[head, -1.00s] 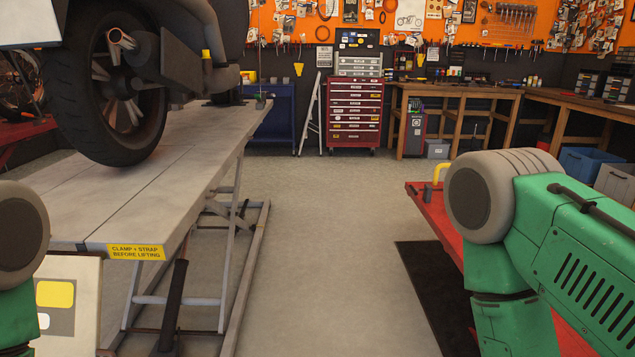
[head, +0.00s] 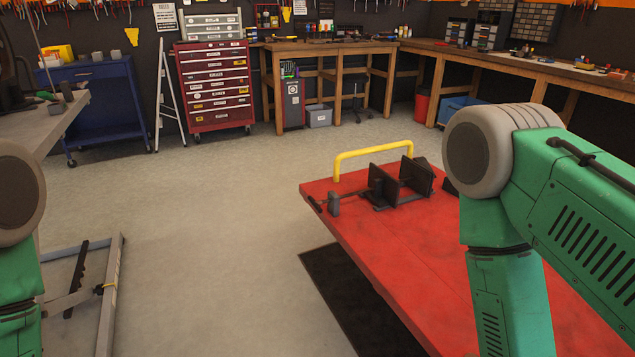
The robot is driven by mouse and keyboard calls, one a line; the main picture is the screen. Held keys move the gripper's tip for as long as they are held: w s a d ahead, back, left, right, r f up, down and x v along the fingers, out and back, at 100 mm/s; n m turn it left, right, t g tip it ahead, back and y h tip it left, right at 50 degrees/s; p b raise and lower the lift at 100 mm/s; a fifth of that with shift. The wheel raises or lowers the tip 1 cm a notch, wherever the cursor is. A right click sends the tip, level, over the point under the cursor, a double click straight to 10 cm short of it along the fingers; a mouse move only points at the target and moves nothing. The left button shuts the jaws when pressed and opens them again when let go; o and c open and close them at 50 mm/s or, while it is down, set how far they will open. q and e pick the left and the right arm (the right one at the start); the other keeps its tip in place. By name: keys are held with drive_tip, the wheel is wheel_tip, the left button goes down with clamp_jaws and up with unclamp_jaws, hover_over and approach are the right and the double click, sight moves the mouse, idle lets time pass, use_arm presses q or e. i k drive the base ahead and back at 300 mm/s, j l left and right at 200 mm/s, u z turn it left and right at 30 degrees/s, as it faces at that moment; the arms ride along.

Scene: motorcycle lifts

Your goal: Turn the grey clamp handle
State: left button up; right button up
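A dark wheel clamp (head: 400,182) with upright plates stands at the far end of the red lift table (head: 420,250). A rod runs from it toward the table's left edge. A small grey handle (head: 333,204) sits at that end of the rod. My green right arm stands in front of the table's right part and hides some of it. My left arm shows only at the left edge. Neither gripper is in view, and nothing is seen touching the clamp.
A yellow hoop (head: 372,150) rises behind the clamp. A dark mat (head: 345,300) lies beside the red table. A grey lift (head: 55,120) stands at left. A red tool chest (head: 213,90) and wooden benches (head: 330,50) line the back. The grey floor between the lifts is clear.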

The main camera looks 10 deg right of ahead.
sight(316, 204)
drive_tip(key=i+u, duration=0.15)
drive_tip(key=i, duration=0.35)
drive_tip(key=i+l+u, duration=0.15)
drive_tip(key=i, duration=0.4)
drive_tip(key=i+j+z, duration=0.15)
drive_tip(key=z, duration=0.25)
drive_tip(key=i+j+z, duration=0.25)
drive_tip(key=z, duration=0.2)
drive_tip(key=j+z, duration=0.25)
drive_tip(key=z, duration=0.2)
drive_tip(key=j+z, duration=0.3)
drive_tip(key=z, duration=0.15)
drive_tip(key=j+z, duration=0.25)
drive_tip(key=z, duration=0.15)
drive_tip(key=j+z, duration=0.25)
drive_tip(key=z, duration=0.2)
drive_tip(key=k+l, duration=0.05)
